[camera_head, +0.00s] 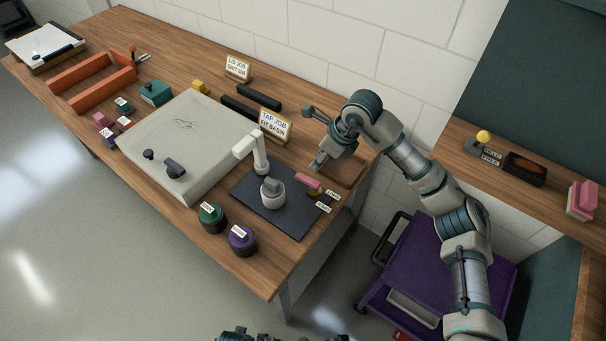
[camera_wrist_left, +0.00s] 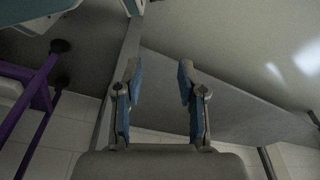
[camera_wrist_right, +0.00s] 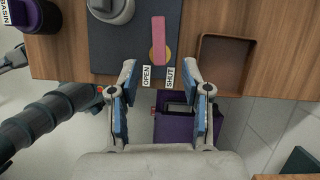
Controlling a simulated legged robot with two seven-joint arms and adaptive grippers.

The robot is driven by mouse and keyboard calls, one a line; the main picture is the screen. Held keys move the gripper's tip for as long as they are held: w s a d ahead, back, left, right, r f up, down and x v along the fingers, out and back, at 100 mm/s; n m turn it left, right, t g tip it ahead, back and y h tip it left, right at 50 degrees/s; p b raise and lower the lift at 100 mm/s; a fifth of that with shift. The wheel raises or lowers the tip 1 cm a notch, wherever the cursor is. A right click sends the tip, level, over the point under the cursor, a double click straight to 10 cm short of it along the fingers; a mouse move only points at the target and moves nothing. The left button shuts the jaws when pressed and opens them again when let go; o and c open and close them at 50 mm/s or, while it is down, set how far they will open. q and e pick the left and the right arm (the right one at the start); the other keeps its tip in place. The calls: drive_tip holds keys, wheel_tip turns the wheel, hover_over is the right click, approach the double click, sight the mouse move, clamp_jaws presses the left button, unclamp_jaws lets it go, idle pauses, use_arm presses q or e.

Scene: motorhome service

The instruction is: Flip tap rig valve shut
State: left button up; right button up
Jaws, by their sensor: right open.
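The tap rig is a dark board (camera_head: 289,224) on the bench, with a white tap (camera_head: 260,155) and a grey round fitting (camera_head: 272,192). Its pink valve lever (camera_head: 307,180) sits on a brass pivot; in the right wrist view the lever (camera_wrist_right: 158,35) extends up the picture, away from the OPEN label (camera_wrist_right: 147,76) and SHUT label (camera_wrist_right: 169,77). My right gripper (camera_head: 316,138) is open and empty, above the bench by the lever; in its wrist view its fingertips (camera_wrist_right: 160,70) straddle the labels' area, apart from the lever. My left gripper (camera_wrist_left: 160,68) is open and empty, away from the rig.
A brown tray (camera_wrist_right: 203,64) lies right of the board. A green jar (camera_head: 212,219) and a purple jar (camera_head: 242,241) stand at the bench's front edge. A TAP JOB sign (camera_head: 275,125) stands behind the tap. A purple cart (camera_head: 430,262) is beside the bench.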

sight(303, 177)
drive_tip(key=x, duration=0.3)
drive_tip(key=d+x, duration=0.1)
drive_tip(key=x, duration=0.2)
drive_tip(key=shift+d+f, duration=0.15)
drive_tip(key=shift+f, duration=0.1)
drive_tip(key=a+f, duration=0.2)
drive_tip(key=a, duration=0.1)
drive_tip(key=a+f, duration=0.1)
drive_tip(key=f, duration=0.1)
drive_tip(key=shift+w+a+b, duration=0.2)
drive_tip(key=shift+w+b, duration=0.1)
drive_tip(key=shift+w, duration=0.1)
drive_tip(key=shift+a, duration=0.15)
drive_tip(key=shift+d, duration=1.4)
drive_tip(key=c, duration=0.8)
drive_tip(key=shift+a, duration=0.15)
clamp_jaws()
drive_tip(key=shift+s+a, duration=0.1)
drive_tip(key=shift+a, duration=0.55)
use_arm(q)
drive_tip(key=shift+w+r, duration=0.2)
drive_tip(key=shift+r, duration=0.55)
